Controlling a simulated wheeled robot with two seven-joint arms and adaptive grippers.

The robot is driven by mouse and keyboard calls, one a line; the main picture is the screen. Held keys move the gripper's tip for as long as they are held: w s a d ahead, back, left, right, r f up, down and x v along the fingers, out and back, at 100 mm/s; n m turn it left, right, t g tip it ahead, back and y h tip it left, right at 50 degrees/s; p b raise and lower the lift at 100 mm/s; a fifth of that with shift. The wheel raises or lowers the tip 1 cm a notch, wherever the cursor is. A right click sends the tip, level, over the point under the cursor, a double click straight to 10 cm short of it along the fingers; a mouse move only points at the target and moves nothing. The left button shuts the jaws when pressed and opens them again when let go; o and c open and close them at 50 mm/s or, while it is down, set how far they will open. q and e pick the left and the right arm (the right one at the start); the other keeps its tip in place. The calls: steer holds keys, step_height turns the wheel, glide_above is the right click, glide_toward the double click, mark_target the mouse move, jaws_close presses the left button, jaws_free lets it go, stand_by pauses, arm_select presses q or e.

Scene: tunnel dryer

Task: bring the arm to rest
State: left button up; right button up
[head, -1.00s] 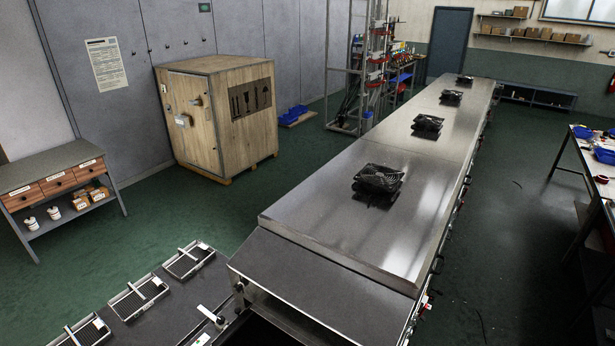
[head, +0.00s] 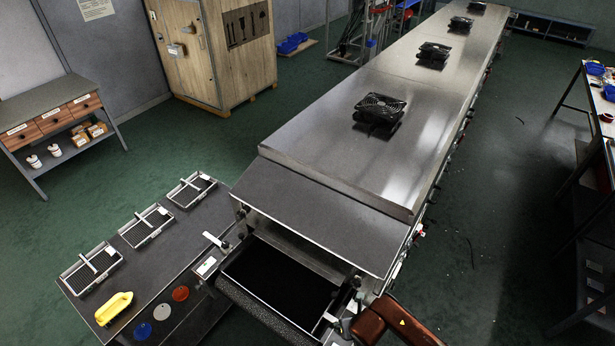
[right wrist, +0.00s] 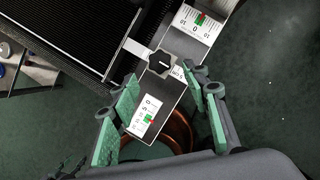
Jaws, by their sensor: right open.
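My right gripper (right wrist: 165,108) is open in the right wrist view, with green pads on both fingers. Between and just beyond the fingers is a metal slide bracket with a black knob (right wrist: 160,63) and a white scale (right wrist: 146,116) with a green and red mark. I cannot tell whether the fingers touch the bracket; nothing is clamped. A second scale plate (right wrist: 196,25) lies farther up. The dark conveyor belt (right wrist: 78,32) is at the upper left, and it also shows at the dryer's mouth in the head view (head: 282,277). My left gripper is in neither current view.
The long steel dryer (head: 330,165) carries several black fans (head: 380,108). Green floor (head: 470,240) is open to the right.

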steer(key=x, duration=0.6)
steer(key=shift+d, duration=0.1)
steer(key=n, duration=0.2)
steer(key=n+y+b, duration=0.1)
steer(key=n, duration=0.1)
steer(key=shift+d+y, duration=0.15)
steer(key=shift+y, duration=0.15)
steer(key=n+b, duration=0.1)
steer(key=n, duration=0.1)
steer(key=n+g+y+b, duration=0.1)
steer(key=n, duration=0.1)
steer(key=shift+w+g, duration=0.15)
steer(key=shift+g, duration=0.15)
steer(key=n+g+y+b, duration=0.1)
steer(key=n, duration=0.3)
steer(key=shift+w+d+b, duration=0.1)
steer(key=shift+w+b, duration=0.05)
steer(key=shift+b, duration=0.15)
steer(key=n+g, duration=0.1)
steer(key=n, duration=0.2)
steer(key=shift+w+r, duration=0.1)
steer(key=n+g, duration=0.1)
steer(key=n, duration=0.2)
steer(key=shift+w+g, duration=0.1)
steer(key=shift+g, duration=0.2)
steer(key=shift+d+r, duration=0.1)
steer(key=shift+r, duration=0.1)
steer(key=shift+d+r+b, duration=0.2)
steer(key=shift+r+b, duration=0.15)
steer(key=shift+r, duration=0.15)
